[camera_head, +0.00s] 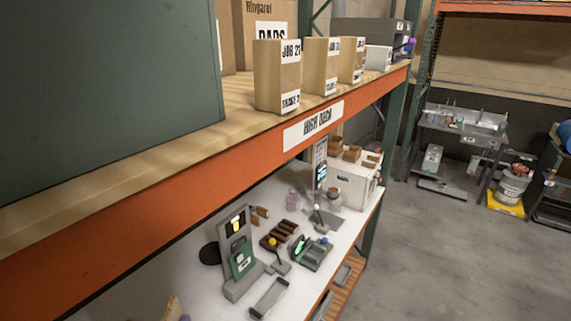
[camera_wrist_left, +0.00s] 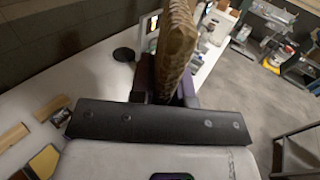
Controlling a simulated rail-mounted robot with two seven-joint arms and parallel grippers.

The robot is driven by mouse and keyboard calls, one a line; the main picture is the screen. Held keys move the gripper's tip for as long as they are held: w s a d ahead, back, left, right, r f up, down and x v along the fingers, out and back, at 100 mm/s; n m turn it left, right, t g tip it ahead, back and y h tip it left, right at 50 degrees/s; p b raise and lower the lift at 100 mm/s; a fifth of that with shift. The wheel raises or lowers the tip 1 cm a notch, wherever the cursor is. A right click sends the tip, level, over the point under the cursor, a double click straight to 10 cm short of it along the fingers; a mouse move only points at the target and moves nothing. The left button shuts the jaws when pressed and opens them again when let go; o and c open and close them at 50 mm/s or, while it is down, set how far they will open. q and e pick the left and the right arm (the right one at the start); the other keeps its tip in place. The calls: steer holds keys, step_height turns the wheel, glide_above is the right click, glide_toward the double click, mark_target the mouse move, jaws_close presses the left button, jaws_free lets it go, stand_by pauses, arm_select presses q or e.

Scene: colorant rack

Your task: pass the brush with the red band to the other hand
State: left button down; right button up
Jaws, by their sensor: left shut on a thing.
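My left gripper (camera_wrist_left: 164,88) has dark purple fingers and is shut on a long tan thing (camera_wrist_left: 177,40) with brown streaks. The thing stands up between the fingers and runs out of the top of the left wrist view. No red band shows on it, and I cannot tell from its look whether it is the brush. In the head view only a small tan tip (camera_head: 172,307) shows at the bottom edge, with a bit of purple beside it. My right gripper is not in view.
An orange shelf beam (camera_head: 120,172) crosses above the white worktop (camera_head: 205,272). A grey stand with a green part (camera_head: 241,258), small trays and a white box (camera_head: 350,188) stand on the worktop. Tan cartons (camera_head: 278,82) stand on the upper shelf. Open floor (camera_head: 430,255) lies to the right.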

mark_target(173, 312)
arm_select(q)
steer(key=shift+r+p, duration=0.75)
steer(key=shift+r, duration=0.55)
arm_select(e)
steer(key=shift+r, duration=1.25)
arm_select(q)
steer(key=shift+f, duration=0.1)
